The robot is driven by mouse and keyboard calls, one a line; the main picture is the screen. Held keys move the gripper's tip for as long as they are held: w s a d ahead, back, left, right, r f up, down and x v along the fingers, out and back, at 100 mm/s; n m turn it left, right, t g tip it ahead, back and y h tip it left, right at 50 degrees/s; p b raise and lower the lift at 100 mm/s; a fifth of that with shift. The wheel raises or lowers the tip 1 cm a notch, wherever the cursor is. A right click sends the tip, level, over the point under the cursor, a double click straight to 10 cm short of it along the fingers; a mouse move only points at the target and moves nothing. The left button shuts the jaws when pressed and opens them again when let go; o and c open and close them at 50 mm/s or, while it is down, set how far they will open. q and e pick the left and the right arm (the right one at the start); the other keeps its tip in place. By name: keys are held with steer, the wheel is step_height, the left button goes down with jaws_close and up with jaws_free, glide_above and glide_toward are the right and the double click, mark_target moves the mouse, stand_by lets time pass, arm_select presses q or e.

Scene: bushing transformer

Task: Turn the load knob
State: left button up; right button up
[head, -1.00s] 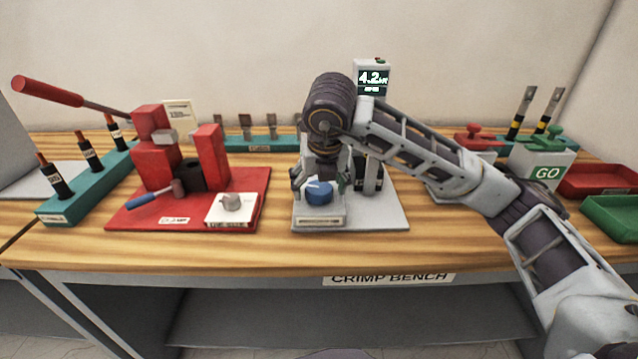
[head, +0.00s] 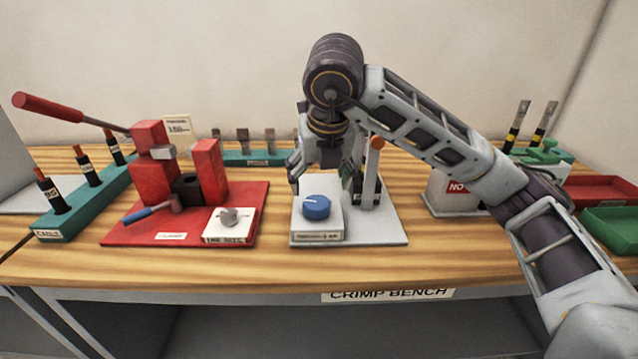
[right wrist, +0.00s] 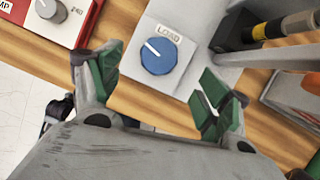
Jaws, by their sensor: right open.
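The load knob (head: 316,207) is a blue round dial with a white pointer line on a pale block at the front of a grey plate. In the right wrist view the knob (right wrist: 159,56) sits under the word LOAD, its pointer toward the upper left. My right gripper (head: 318,184) is open and empty, above and slightly behind the knob. In the right wrist view its green-padded fingers (right wrist: 160,88) are spread wide, with the knob beyond them, apart from both. My left gripper is not in view.
A grey post with an orange top (head: 375,170) stands close right of the knob. A red crimp tool base (head: 130,228) with a grey knob (head: 228,217) is to the left. A NO box (head: 450,192) and red and green trays (head: 615,228) are to the right. Front bench wood is clear.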

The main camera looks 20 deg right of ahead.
steer(key=shift+v, duration=1.85)
steer(key=shift+r, duration=0.1)
